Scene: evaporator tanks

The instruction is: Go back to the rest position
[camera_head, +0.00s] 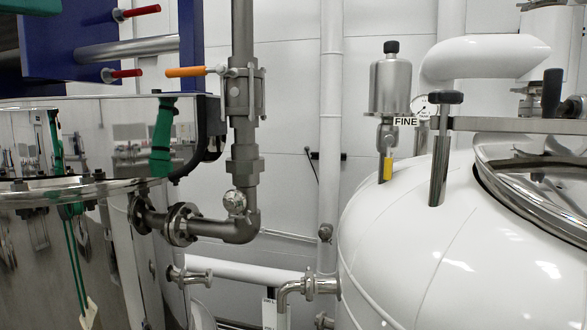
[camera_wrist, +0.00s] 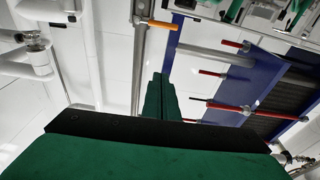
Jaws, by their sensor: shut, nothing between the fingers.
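My gripper (camera_wrist: 161,84) shows in the wrist view, its two green fingers together, shut and empty. Its fingertips point toward the blue panel (camera_wrist: 240,75) and the grey vertical pipe (camera_wrist: 138,60), with no visible contact. The gripper itself is out of the head view. A green part at that view's top left looks like my arm, and green shapes reflect in the steel tank (camera_head: 70,240).
An orange valve handle (camera_head: 186,71) is on the grey pipe (camera_head: 243,110).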

